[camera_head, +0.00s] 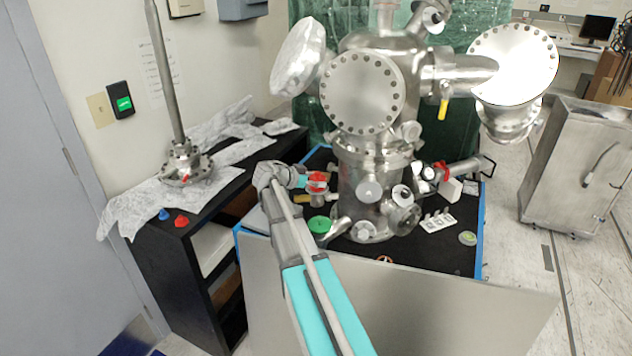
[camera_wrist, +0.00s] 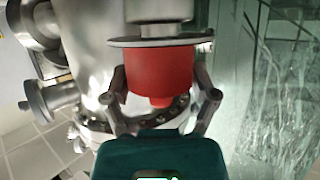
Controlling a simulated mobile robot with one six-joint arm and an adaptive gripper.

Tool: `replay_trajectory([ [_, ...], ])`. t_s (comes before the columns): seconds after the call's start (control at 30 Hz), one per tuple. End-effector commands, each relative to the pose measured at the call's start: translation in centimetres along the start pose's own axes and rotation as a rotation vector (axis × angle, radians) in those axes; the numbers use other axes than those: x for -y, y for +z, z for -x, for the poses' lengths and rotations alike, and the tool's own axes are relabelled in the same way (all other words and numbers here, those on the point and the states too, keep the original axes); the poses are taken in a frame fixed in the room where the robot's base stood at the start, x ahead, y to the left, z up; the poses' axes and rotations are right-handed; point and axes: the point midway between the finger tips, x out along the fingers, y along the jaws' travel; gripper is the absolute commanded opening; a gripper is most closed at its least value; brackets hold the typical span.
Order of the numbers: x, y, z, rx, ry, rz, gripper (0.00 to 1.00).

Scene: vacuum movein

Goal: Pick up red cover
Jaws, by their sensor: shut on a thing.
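The red cover (camera_wrist: 160,78) is a short red cylinder with a small knob, against a metal flange (camera_wrist: 160,41) in the wrist view. My gripper (camera_wrist: 164,92) has one finger on each side of the cover and is shut on it. In the head view the red cover (camera_head: 317,177) shows as a small red patch at my gripper (camera_head: 309,182), left of the steel vacuum chamber (camera_head: 362,92). The fingers are too small there to make out.
The chamber's ports and flanges stand close to the right of my gripper. A green disc (camera_head: 320,224) and a white block with pegs (camera_head: 438,220) lie on the black cart top. A black shelf (camera_head: 232,181) at left holds a metal flange with a rod and small red and blue pieces.

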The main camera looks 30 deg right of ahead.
Motion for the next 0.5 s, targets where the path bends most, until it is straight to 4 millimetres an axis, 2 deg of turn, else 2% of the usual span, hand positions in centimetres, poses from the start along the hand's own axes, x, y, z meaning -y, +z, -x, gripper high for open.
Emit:
replay_trajectory([
  [0.27, 0.2, -0.6, 0.4, 0.000, 0.000, 0.000, 0.43],
  [0.5, 0.3, -2.1, 1.1, 0.000, 0.001, -0.001, 0.43],
])
